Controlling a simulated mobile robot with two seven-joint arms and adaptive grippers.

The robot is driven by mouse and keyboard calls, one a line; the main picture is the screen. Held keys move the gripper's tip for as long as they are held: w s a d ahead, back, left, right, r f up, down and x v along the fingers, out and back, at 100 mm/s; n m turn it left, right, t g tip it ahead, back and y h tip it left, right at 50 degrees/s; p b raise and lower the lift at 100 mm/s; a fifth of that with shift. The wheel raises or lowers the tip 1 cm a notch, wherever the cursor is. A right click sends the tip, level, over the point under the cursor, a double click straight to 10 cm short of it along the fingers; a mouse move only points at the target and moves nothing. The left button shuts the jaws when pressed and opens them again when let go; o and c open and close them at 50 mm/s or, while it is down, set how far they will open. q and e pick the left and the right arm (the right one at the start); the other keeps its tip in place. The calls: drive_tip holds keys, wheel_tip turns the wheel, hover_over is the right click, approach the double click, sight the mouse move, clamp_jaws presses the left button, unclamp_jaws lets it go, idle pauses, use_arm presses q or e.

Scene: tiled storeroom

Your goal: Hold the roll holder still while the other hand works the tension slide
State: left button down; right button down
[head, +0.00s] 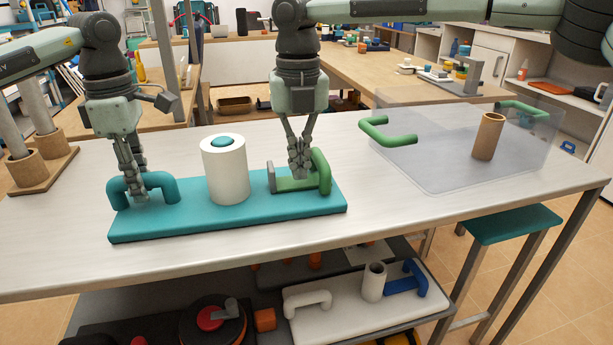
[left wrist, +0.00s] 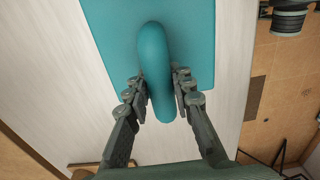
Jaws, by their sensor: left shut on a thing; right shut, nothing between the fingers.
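The roll holder (head: 230,222) is a long teal base on the white-topped table, with a white roll (head: 224,175) upright on its post in the middle. A teal arched handle (head: 160,190) stands at its left end. My left gripper (head: 138,198) is shut on this handle, and the handle also shows between the fingers in the left wrist view (left wrist: 155,70). The tension slide (head: 297,186), green with an upright handle, sits at the right end of the base. My right gripper (head: 300,173) is shut and empty at the slide, beside its green upright. Whether its fingertips touch the slide is hard to tell.
A clear bin (head: 430,170) with green handles stands on the right of the table and holds a brown tube (head: 488,137). A wooden stand (head: 40,168) with tubes is at the far left. The table front is clear. A teal stool (head: 512,224) stands at the right.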

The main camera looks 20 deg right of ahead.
sight(272, 170)
drive_tip(key=shift+a, duration=2)
use_arm(q)
drive_tip(key=shift+d, duration=0.1)
use_arm(e)
drive_tip(key=shift+a, duration=1)
drive_tip(key=c, duration=2.3)
unclamp_jaws()
drive_tip(key=o, duration=0.9)
drive_tip(key=shift+o, duration=0.2)
wheel_tip(272, 170, up, 7)
